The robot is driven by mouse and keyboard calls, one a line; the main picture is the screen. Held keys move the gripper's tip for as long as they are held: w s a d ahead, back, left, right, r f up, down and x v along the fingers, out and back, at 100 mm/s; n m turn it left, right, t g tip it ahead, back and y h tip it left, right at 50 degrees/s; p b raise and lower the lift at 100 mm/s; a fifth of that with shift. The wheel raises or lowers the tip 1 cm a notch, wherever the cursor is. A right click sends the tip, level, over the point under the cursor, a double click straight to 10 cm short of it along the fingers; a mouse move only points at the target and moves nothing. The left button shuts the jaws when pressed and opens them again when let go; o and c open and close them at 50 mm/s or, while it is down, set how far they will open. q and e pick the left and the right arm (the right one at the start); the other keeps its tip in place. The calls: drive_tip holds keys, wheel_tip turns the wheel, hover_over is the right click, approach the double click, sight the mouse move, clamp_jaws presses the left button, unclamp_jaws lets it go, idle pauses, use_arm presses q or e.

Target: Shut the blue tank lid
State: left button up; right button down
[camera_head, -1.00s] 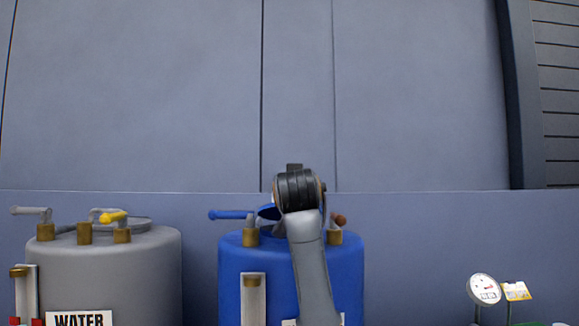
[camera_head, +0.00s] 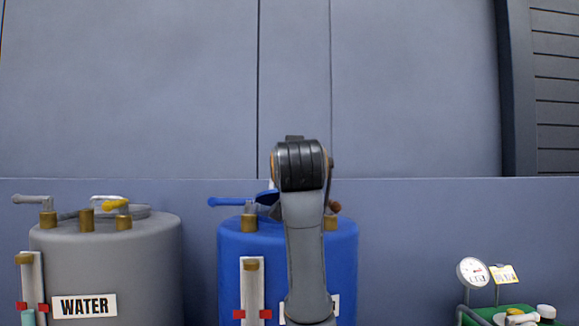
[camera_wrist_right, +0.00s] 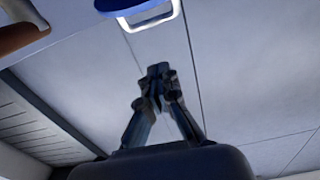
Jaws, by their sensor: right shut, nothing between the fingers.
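The blue tank (camera_head: 235,262) stands in the middle of the head view, partly behind my right arm. A bit of the blue lid (camera_head: 267,197) shows tilted up above the tank top, just left of my wrist; the rest is hidden. In the right wrist view, a blue disc that looks like the lid (camera_wrist_right: 120,4) is at the top edge, with a pale loop handle (camera_wrist_right: 150,18) on it. My right gripper (camera_wrist_right: 158,72) is shut and empty, apart from the lid in that picture. The head view hides its fingers behind the wrist. My left gripper is not in view.
A blue lever (camera_head: 230,201) and brass fittings (camera_head: 249,222) stand on the tank top. A grey WATER tank (camera_head: 140,255) stands to the left. A brown-red part (camera_wrist_right: 18,38) shows at upper left in the wrist view. A gauge (camera_head: 473,272) stands at right. A wall rises behind.

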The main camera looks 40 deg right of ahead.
drive_tip(key=w+r+n+g+y+p, duration=0.1)
drive_tip(key=w+r+g+y+p, duration=0.4)
drive_tip(key=r+p, duration=0.8)
drive_tip(key=w+d+f+p, duration=0.1)
drive_tip(key=d+f+p, duration=0.1)
drive_tip(key=f+p, duration=0.2)
drive_tip(key=w+d+f+g+p, duration=0.1)
drive_tip(key=d+f+p, duration=0.1)
drive_tip(key=f+p, duration=0.2)
drive_tip(key=w+d+f+m+g+y+p, duration=0.1)
drive_tip(key=w+d+f+p, duration=0.1)
drive_tip(key=d+f+p, duration=0.1)
drive_tip(key=shift+d+f+p, duration=0.1)
drive_tip(key=shift+f+p, duration=0.35)
drive_tip(key=shift+p, duration=0.6)
drive_tip(key=shift+s+f, duration=0.25)
drive_tip(key=shift+f, duration=0.05)
drive_tip(key=shift+s+a+f, duration=0.35)
drive_tip(key=shift+a+f, duration=0.1)
drive_tip(key=shift+a, duration=0.05)
